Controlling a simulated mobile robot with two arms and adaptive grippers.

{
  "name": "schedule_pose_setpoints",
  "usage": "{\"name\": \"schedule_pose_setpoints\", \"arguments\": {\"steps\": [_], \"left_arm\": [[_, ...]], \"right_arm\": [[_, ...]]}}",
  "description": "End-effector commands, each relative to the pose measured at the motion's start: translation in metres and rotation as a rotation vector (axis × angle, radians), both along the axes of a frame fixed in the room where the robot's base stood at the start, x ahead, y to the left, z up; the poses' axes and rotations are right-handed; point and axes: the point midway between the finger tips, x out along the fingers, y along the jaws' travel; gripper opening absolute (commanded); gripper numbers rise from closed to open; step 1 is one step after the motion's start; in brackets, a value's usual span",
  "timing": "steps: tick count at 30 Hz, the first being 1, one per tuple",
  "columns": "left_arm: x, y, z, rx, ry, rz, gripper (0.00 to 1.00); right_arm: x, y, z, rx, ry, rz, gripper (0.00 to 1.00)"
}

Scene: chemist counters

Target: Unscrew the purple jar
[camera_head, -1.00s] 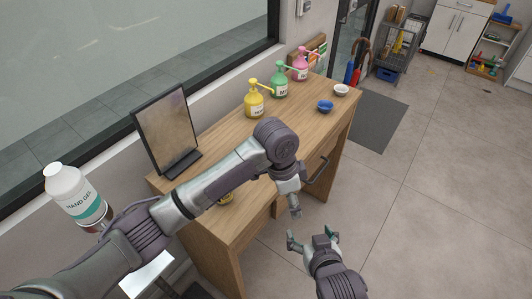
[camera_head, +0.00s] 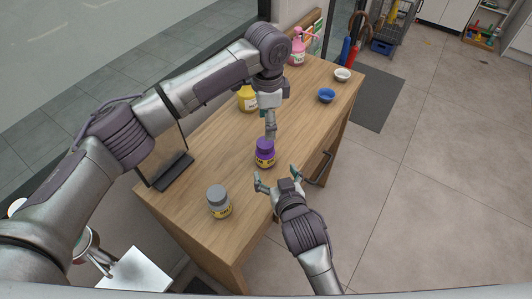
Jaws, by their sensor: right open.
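The purple jar (camera_head: 265,148) stands upright on the wooden table (camera_head: 205,145), with a purple lid and a yellow label low on its side. My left gripper (camera_head: 270,132) points down just behind and above the jar's lid. It shows edge-on, so its opening is unclear, and I cannot tell whether it touches the jar. My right gripper (camera_head: 278,178) is open and empty at the table's front edge, just right of and nearer than the jar, its fingers pointing toward it.
A grey-lidded jar (camera_head: 219,201) stands at the near left of the table. A framed panel on a dark stand (camera_head: 172,171) is at the left.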

Motion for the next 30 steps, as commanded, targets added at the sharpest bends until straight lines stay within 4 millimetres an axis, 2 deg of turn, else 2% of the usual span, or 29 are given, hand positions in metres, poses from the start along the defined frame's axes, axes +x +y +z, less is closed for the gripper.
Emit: {"name": "schedule_pose_setpoints", "arguments": {"steps": [1, 9, 15, 21, 28, 29, 30], "left_arm": [[0.0, 0.001, 0.0, 0.0, 0.0, 0.002, 0.7], [0.0, 0.001, 0.0, 0.0, 0.0, 0.003, 0.7], [0.0, 0.001, 0.0, 0.0, 0.0, 0.002, 0.7], [0.0, 0.001, 0.0, 0.0, 0.0, 0.002, 0.7], [0.0, 0.001, 0.0, 0.0, 0.0, 0.002, 0.7], [0.0, 0.001, 0.0, 0.0, 0.0, 0.002, 0.7], [0.0, 0.001, 0.0, 0.0, 0.0, 0.002, 0.7]], "right_arm": [[0.011, 0.003, -0.003, 0.0, -0.002, 0.0, 0.88], [0.058, 0.015, -0.023, -0.001, -0.001, 0.0, 0.88], [0.081, 0.021, -0.033, 0.001, 0.0, 0.0, 0.88], [0.09, 0.023, -0.037, 0.0, -0.001, 0.0, 0.88], [0.09, 0.023, -0.037, 0.0, -0.001, 0.0, 0.88], [0.09, 0.023, -0.037, 0.0, -0.001, 0.0, 0.86], [0.09, 0.023, -0.037, 0.0, -0.001, 0.0, 0.79]]}}
